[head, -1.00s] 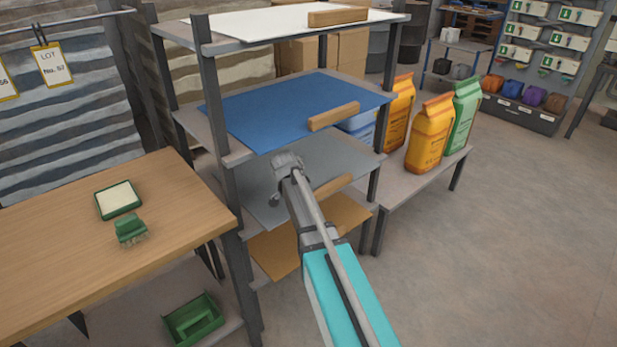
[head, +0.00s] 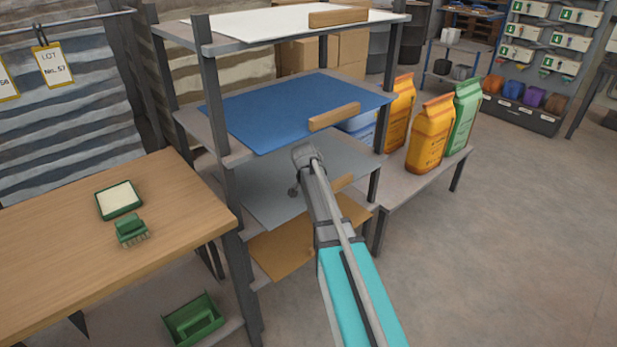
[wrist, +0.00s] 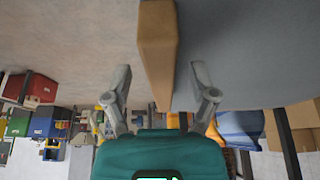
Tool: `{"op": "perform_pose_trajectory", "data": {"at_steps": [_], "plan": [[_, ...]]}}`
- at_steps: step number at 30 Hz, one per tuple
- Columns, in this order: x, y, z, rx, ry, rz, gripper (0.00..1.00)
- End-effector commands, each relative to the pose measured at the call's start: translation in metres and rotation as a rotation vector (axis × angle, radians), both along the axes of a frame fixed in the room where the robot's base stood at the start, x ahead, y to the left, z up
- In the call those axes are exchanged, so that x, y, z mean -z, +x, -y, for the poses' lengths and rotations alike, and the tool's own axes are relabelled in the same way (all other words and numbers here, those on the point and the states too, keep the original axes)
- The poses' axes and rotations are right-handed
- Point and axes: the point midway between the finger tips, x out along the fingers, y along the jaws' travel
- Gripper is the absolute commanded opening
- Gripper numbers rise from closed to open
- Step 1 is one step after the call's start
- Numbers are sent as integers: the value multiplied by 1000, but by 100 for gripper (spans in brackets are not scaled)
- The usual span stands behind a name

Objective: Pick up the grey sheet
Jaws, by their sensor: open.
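The grey sheet (head: 262,195) lies flat on the rack shelf below the blue sheet. A wooden bar (head: 342,183) sits at its front edge, partly hidden behind my arm in the head view. In the wrist view the grey sheet (wrist: 250,50) fills the upper right, and the wooden bar (wrist: 157,50) runs between the two fingers. My gripper (wrist: 160,72) is open, with one finger on each side of the bar and a gap showing on both sides.
A blue sheet (head: 290,108) with a wooden bar (head: 334,117) lies on the shelf above, and a brown sheet (head: 285,253) below. A rack post (head: 222,150) stands to the left. Sacks (head: 431,135) stand on a low bench at right. Floor at right is clear.

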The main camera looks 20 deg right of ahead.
Motion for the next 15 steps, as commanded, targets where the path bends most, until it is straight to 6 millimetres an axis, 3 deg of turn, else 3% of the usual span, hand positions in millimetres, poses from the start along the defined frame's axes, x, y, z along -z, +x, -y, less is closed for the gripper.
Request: {"op": "perform_pose_trajectory", "data": {"at_steps": [8, 15], "plan": [[0, 1, 3, 1, 0, 0, 74], [0, 10, 24, 3, 0, 1, 74]]}}
